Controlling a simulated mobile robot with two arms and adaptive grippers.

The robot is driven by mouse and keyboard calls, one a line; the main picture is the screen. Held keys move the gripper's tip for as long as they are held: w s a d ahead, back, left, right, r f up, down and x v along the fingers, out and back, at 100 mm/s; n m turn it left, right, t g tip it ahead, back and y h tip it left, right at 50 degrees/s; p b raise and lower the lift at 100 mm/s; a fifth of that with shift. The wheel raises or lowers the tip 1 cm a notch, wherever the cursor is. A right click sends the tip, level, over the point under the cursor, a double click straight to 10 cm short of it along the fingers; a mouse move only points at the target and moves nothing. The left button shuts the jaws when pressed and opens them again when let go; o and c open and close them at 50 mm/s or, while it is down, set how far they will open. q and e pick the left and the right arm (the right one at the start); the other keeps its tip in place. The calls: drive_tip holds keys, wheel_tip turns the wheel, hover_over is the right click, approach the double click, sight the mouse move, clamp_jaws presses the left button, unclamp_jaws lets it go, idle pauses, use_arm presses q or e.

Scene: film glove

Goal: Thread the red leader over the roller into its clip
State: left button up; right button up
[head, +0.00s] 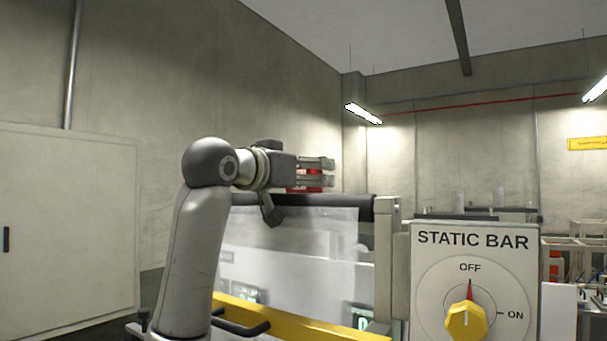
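My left gripper (318,172) reaches in from the left, fingers pointing right, just above the dark roller (345,201). Red material, the red leader (306,189), shows between and just below its fingers, and they appear closed on it. The roller lies level, with a translucent film (300,240) hanging below it. A small dark angled piece (273,209) sits at the roller below my wrist; I cannot tell if it is the clip. My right gripper is out of view.
A STATIC BAR panel (430,262) stands at the front right, its yellow knob (466,321) pointing to OFF. A yellow rail (250,317) with a black handle runs below the film. A pale cabinet (70,220) stands at left.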

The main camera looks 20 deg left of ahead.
use_arm(q)
drive_tip(key=shift+o, duration=0.3)
drive_tip(key=s+a, duration=0.1)
drive_tip(key=s, duration=1.1)
drive_tip(key=shift+a, duration=0.35)
